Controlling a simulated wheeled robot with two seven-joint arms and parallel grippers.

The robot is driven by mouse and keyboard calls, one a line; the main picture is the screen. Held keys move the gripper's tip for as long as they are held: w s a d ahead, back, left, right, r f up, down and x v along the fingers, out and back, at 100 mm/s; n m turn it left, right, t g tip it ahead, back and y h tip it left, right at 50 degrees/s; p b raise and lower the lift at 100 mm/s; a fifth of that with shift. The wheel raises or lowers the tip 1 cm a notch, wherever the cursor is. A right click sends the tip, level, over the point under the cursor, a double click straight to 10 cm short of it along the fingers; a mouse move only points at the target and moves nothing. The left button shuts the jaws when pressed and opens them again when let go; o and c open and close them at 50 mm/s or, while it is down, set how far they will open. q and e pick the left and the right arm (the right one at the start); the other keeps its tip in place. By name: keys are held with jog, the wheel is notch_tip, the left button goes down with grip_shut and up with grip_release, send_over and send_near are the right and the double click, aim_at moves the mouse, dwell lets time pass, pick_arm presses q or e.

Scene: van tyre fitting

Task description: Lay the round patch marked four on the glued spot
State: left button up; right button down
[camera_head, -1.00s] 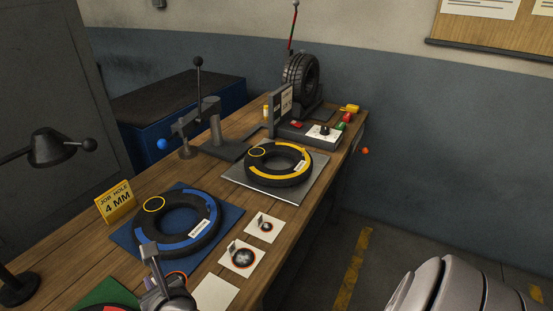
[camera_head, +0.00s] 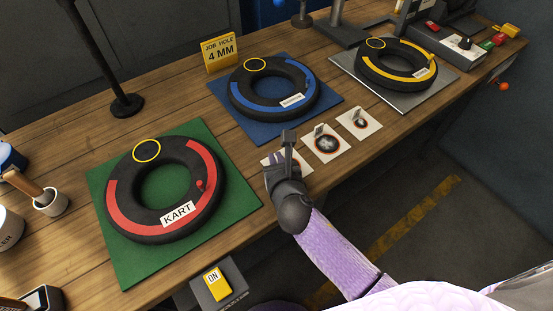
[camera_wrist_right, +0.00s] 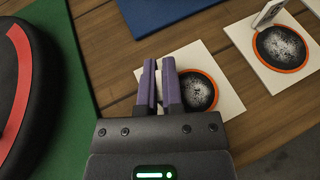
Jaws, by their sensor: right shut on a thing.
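My right gripper (camera_head: 277,166) is over the leftmost of three white cards. In the right wrist view, its purple fingers (camera_wrist_right: 158,85) are closed together at the left part of a round dark patch (camera_wrist_right: 200,92) with an orange rim. Yellow rings mark spots on the red KART tyre (camera_head: 147,151), the blue-banded tyre (camera_head: 255,65) and the yellow-banded tyre (camera_head: 375,43); glue cannot be made out. My left gripper is out of view.
Two other patches, the middle one (camera_head: 326,144) and the right one (camera_head: 360,122), lie on cards with upright tabs. A yellow "JOB HOLE 4 MM" sign (camera_head: 219,53) stands behind the blue mat (camera_head: 262,132). A lamp post (camera_head: 126,104) and a brush pot (camera_head: 50,203) stand at left.

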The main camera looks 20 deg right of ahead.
jog(key=shift+f, duration=0.2)
jog(key=c, duration=0.8)
grip_release()
jog(key=shift+r, duration=0.1)
jog(key=shift+r, duration=0.2)
jog(key=p+v, duration=0.3)
jog(key=v, duration=0.8)
jog(key=shift+s+p, duration=0.35)
jog(key=shift+s+r, duration=0.1)
jog(key=shift+s, duration=0.05)
jog(key=shift+d, duration=0.1)
